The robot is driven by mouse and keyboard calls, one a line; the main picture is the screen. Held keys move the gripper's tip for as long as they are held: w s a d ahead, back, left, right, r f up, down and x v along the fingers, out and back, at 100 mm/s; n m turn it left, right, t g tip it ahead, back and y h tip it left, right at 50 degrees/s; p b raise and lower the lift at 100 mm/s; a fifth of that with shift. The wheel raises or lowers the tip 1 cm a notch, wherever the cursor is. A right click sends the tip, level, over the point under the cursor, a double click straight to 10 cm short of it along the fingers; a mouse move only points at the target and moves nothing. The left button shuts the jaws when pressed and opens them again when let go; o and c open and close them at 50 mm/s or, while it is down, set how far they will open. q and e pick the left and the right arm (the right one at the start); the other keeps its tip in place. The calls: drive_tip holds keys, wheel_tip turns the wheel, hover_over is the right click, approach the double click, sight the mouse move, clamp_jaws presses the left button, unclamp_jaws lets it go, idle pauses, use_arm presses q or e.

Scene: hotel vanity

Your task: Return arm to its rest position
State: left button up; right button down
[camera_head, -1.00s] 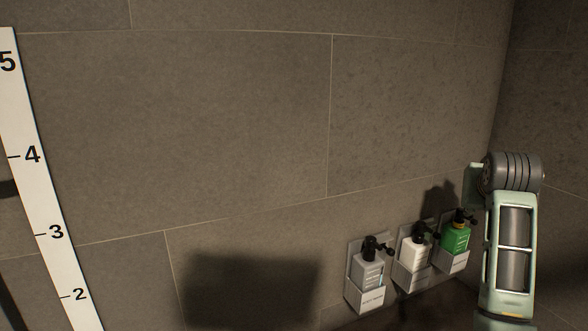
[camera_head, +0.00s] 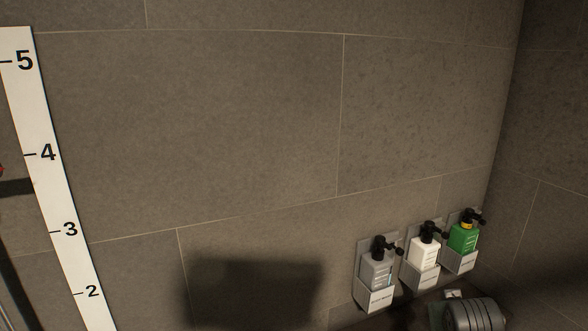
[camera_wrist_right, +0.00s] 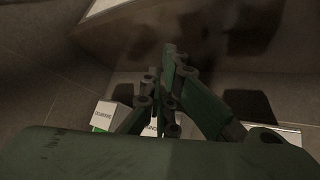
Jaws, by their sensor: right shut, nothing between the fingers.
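My right arm shows only as a grey ribbed joint (camera_head: 472,314) at the bottom right of the head view. My right gripper (camera_wrist_right: 170,62) is in the right wrist view, its dark green fingers together with nothing between them. The gripper itself is out of the head view. My left gripper is in neither view.
On the tiled wall, holders carry a grey bottle (camera_head: 377,272), a white bottle (camera_head: 424,253) and a green bottle (camera_head: 464,238), all upright with black pumps. A numbered white strip (camera_head: 52,190) stands at the left. The wall between is bare.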

drive_tip(key=s+a+f+n+g+y, duration=0.1)
drive_tip(key=s+a+f, duration=0.35)
drive_tip(key=s, duration=0.65)
drive_tip(key=s+a+f+n+g+y, duration=0.15)
drive_tip(key=s+a+f, duration=0.35)
drive_tip(key=s, duration=0.5)
drive_tip(key=s+a+f+n+g+y, duration=0.15)
drive_tip(key=s+a+f, duration=0.25)
drive_tip(key=s+f, duration=0.5)
drive_tip(key=s+f+g+b, duration=0.3)
drive_tip(key=f+b, duration=0.5)
drive_tip(key=f, duration=2.3)
drive_tip(key=s+d+f+b, duration=0.1)
drive_tip(key=s+f+b, duration=0.2)
drive_tip(key=s+f, duration=0.5)
drive_tip(key=s+d+f+b, duration=0.2)
drive_tip(key=s+f, duration=0.7)
drive_tip(key=f, duration=0.5)
drive_tip(key=shift+s+h+b, duration=0.25)
drive_tip(key=shift+h+b, duration=0.15)
drive_tip(key=shift+b, duration=0.4)
drive_tip(key=shift+d+f, duration=0.1)
